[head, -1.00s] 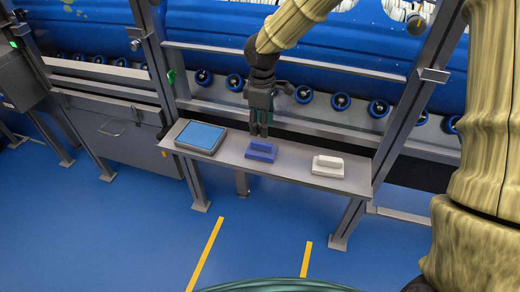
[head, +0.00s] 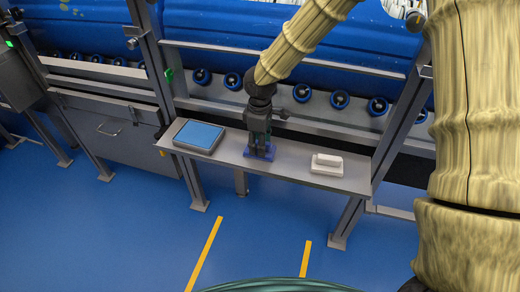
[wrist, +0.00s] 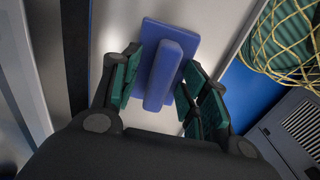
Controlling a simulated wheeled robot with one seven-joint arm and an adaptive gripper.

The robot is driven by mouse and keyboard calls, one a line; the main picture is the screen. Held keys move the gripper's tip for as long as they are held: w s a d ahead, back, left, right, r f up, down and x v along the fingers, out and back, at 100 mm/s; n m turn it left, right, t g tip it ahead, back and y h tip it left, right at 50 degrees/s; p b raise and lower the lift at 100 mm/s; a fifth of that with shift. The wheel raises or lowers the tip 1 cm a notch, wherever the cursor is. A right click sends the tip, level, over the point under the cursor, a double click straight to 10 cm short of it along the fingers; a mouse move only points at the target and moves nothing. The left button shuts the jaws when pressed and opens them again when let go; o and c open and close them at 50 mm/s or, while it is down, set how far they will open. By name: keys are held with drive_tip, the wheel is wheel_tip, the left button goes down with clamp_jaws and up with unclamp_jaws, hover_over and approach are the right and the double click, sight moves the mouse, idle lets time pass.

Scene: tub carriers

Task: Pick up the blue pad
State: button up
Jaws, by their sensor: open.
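The blue pad (wrist: 165,72) lies on the grey shelf (head: 225,154), between a tablet-like panel and a white pad. It has a flat base with a raised bar along its middle. My gripper (wrist: 158,98) is open, with one green-padded finger on each side of the raised bar in the wrist view. In the head view my gripper (head: 259,152) is right over the blue pad (head: 268,155) and hides most of it. I cannot tell whether the fingers touch the pad.
A grey panel with a blue screen (head: 199,137) lies on the shelf to the left. A white pad (head: 327,164) lies to the right. Posts (head: 387,135) and blue rollers (head: 340,99) stand around the shelf.

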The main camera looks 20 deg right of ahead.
clamp_jaws()
drive_tip(key=shift+r, duration=0.1)
wheel_tip(320, 180, up, 10)
drive_tip(key=shift+f+p, duration=0.1)
drive_tip(key=shift+p, duration=0.2)
idle(0.4)
drive_tip(key=c, duration=0.9)
unclamp_jaws()
clamp_jaws()
